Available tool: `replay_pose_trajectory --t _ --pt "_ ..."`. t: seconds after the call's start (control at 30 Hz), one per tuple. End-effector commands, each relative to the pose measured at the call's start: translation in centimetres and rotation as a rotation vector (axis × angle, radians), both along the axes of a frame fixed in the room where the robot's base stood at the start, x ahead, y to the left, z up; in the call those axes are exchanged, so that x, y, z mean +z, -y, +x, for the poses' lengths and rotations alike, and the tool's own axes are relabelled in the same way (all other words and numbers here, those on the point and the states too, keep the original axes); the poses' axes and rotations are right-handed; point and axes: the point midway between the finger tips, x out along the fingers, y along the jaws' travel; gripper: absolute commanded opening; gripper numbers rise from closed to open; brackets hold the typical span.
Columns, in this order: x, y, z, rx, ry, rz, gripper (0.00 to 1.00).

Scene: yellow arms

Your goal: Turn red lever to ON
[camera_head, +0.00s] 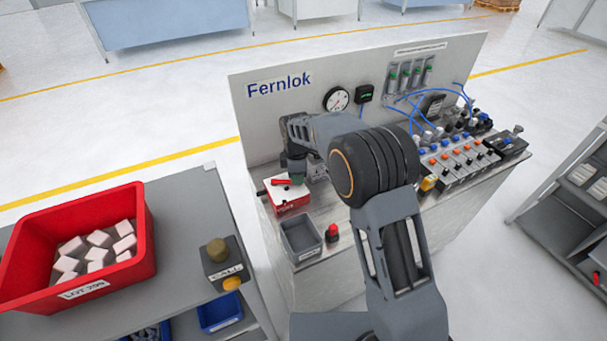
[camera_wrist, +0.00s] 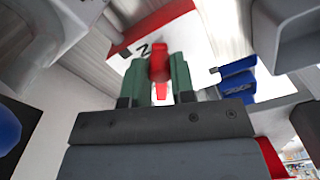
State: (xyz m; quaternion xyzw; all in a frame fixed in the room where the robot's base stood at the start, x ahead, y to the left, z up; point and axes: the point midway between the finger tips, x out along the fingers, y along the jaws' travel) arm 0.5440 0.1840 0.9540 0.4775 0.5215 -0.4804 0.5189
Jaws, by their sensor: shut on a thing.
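The red lever (camera_head: 282,182) sits on the white top of a red switch box (camera_head: 289,204) at the left end of the bench. My gripper (camera_head: 297,178) comes down over it from behind in the head view. In the wrist view, the two green fingers of my gripper (camera_wrist: 161,72) are shut on the red lever (camera_wrist: 158,60), one on each side. A black letter, seemingly an N, shows on the white top left of the lever. The rest of the marking is hidden, so the lever's exact setting cannot be told.
A grey open bin (camera_head: 301,239) and a red button (camera_head: 332,233) stand in front of the box. The Fernlok panel (camera_head: 275,115) rises behind. Valves with blue hoses (camera_head: 450,150) fill the right. A red crate (camera_head: 140,225) and call box (camera_head: 224,262) stand on the left table.

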Motion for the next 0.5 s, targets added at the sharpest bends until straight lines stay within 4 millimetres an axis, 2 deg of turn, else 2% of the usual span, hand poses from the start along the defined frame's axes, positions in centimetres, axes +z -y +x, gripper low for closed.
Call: replay_pose_trajectory --t 0.37,0.4,0.5 --pt "0.01 -0.18 -0.06 0.006 -0.002 0.002 0.00" --pt "0.01 -0.17 -0.06 0.005 -0.002 0.002 0.25" --pt "0.01 -0.10 -0.05 0.004 -0.002 0.002 0.35"
